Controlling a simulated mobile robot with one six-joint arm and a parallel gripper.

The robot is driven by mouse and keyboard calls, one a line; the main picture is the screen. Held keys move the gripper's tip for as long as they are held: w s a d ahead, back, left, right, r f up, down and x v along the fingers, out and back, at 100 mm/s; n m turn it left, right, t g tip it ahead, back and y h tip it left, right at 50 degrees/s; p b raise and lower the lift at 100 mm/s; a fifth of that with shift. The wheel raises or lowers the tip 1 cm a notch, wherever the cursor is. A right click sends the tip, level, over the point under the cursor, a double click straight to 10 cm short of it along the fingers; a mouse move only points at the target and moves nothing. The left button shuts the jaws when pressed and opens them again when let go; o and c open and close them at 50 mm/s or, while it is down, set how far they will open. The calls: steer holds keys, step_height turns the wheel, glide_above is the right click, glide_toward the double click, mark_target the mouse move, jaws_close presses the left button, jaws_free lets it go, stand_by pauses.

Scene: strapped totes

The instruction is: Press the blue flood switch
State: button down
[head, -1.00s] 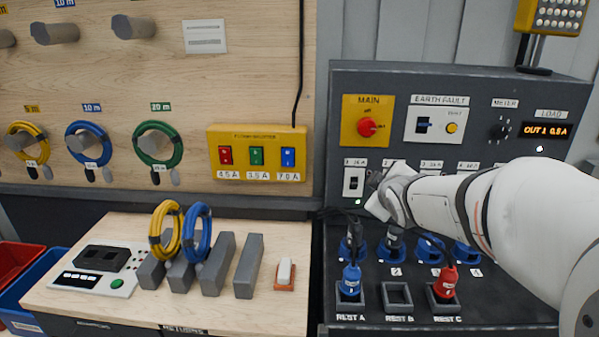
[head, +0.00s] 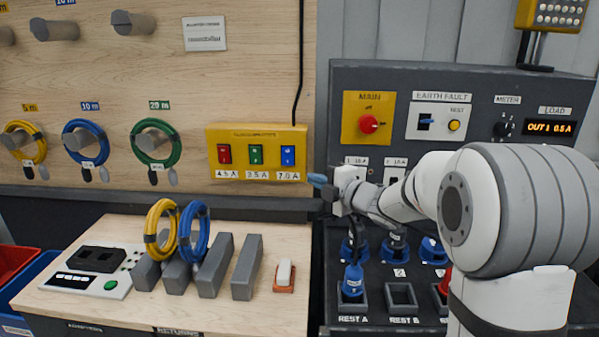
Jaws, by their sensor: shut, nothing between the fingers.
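The blue switch (head: 288,156) is the rightmost of three rockers on the yellow switch box (head: 214,140), above a label reading 7.0 A. The box is fixed to the wooden wall panel. A red switch (head: 225,154) and a green switch (head: 256,155) sit to its left. My gripper (head: 314,180) is shut and empty, with its bluish fingertips pointing left. In the picture it is just below and to the right of the blue switch and appears apart from it; the depth gap is hard to judge. The blue switch is fully visible.
The grey console (head: 345,95) with a red main knob (head: 368,124) is on the right, behind my arm. A black cable (head: 300,60) hangs to the box. Cable coils hang on pegs at left. The wooden bench (head: 130,310) below holds blocks and two coils.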

mark_target(284, 164)
steer(key=shift+w+d+p+x, duration=0.35)
steer(key=shift+p+x, duration=0.25)
steer(key=shift+x, duration=1.45)
steer(key=shift+w+d+p+x, duration=0.3)
steer(key=shift+p+x, duration=0.3)
steer(key=shift+x, duration=1.5)
steer(key=shift+w+d+p+x, duration=0.35)
steer(key=shift+p+x, duration=0.25)
steer(key=shift+x, duration=1.45)
steer(key=shift+f+b, duration=0.25)
steer(key=shift+b, duration=0.05)
